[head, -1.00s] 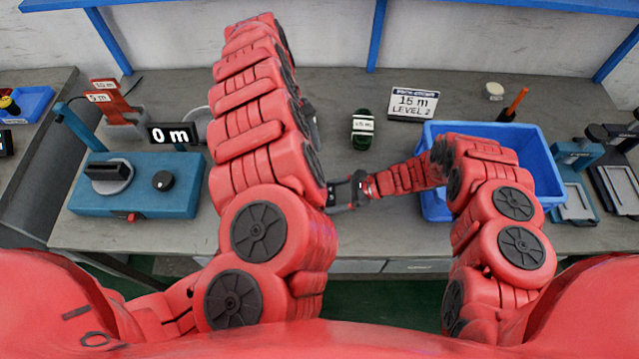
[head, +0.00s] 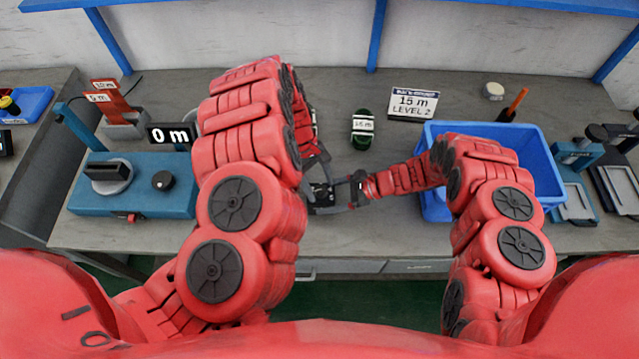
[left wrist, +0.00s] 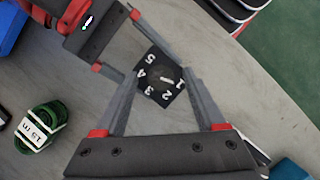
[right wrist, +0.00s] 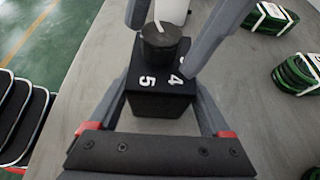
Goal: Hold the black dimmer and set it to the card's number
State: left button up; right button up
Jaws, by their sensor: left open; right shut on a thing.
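The black dimmer (left wrist: 158,88) is a block with a round knob (right wrist: 160,45) on top and white numbers 1 to 5. In the left wrist view the knob's white mark appears to point toward the 1. My right gripper (right wrist: 163,95) is shut on the block and holds it above the table. My left gripper (left wrist: 163,74) is open, its fingers on either side of the knob; contact cannot be told. In the head view the dimmer (head: 322,194) is small and partly hidden by the grippers. The card (head: 413,104) reads 15 m, LEVEL 2.
A green cable coil (head: 362,130) with a white label lies behind the grippers. A blue bin (head: 545,165) stands at the right, partly behind my right arm. A blue machine (head: 135,198) with a 0 m display (head: 171,135) stands at the left. The table's front middle is clear.

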pick_arm(q)
jog(key=shift+f, duration=0.1)
grip_shut()
dwell(0.3)
jog(key=shift+m, duration=0.3)
jog(key=m+y, duration=0.1)
jog(key=m, duration=0.2)
jog(key=shift+w+g, duration=0.1)
jog(key=shift+g, duration=0.3)
jog(key=m+y, duration=0.1)
jog(key=m, duration=0.2)
jog(key=shift+d+m+y, duration=0.15)
jog(key=shift+m+y, duration=0.3)
jog(key=shift+m, duration=0.6)
jog(key=shift+d+m+y, duration=0.1)
jog(key=shift+m+y, duration=0.35)
jog(key=shift+m, duration=0.6)
